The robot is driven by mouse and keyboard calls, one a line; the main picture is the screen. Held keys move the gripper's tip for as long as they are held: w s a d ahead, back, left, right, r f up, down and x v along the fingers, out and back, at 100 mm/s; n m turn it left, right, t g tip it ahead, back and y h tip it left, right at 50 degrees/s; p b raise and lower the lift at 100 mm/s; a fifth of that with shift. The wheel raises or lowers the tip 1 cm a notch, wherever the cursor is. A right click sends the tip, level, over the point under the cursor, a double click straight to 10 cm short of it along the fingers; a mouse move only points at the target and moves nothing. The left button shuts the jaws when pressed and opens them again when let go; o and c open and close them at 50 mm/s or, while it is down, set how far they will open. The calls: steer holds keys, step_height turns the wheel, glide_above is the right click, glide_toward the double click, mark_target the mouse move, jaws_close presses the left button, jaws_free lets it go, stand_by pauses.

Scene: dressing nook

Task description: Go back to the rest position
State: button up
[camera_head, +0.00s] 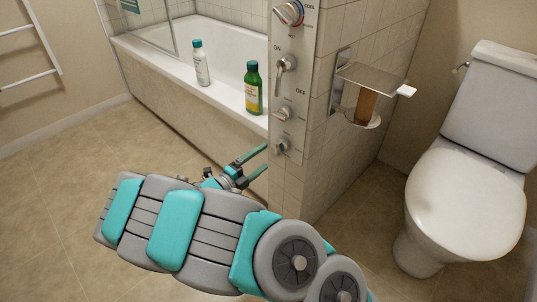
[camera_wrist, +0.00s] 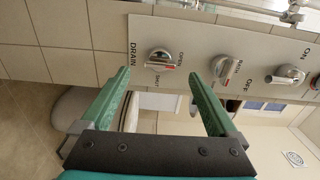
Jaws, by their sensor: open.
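My gripper (camera_head: 257,162) is in front of the bathtub's side, left of the tiled wall end with the control panel (camera_head: 291,75). In the wrist view my gripper (camera_wrist: 168,85) shows two green fingers spread apart with nothing held between them. Beyond the fingers, the panel carries a drain knob (camera_wrist: 160,60) marked OPEN and SHUT, and another knob (camera_wrist: 227,68) to its right. The fingers look apart from the panel, though the exact gap is hard to tell.
A white bottle (camera_head: 201,66) and a green bottle (camera_head: 253,90) stand on the bathtub rim (camera_head: 222,97). A toilet (camera_head: 468,180) stands at right. A wall shelf (camera_head: 372,78) juts out beside the panel. A towel rail (camera_head: 40,40) is at far left. The floor (camera_head: 50,210) at left is clear.

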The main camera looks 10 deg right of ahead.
steer(key=shift+v, duration=0.9)
steer(key=s+d+r+m+g+h, duration=0.1)
steer(key=s+d+r+m+g, duration=0.25)
steer(key=d+m, duration=0.3)
steer(key=s+d+r+m+g, duration=0.3)
steer(key=s+d+m+g, duration=0.1)
steer(key=d+m, duration=0.25)
steer(key=s+d+r+m+g+y, duration=0.25)
steer(key=s+d+m+g, duration=0.35)
steer(key=s+m, duration=0.5)
steer(key=s+a+f+m+y, duration=0.1)
steer(key=s+m+y, duration=0.6)
steer(key=s+m, duration=0.4)
steer(key=s+a+m+t+y, duration=0.1)
steer(key=s+a+m+y, duration=0.5)
steer(key=s+a+m, duration=0.2)
steer(key=shift+s+a+r, duration=0.25)
steer(key=shift+s+a, duration=0.3)
steer(key=shift+a, duration=0.4)
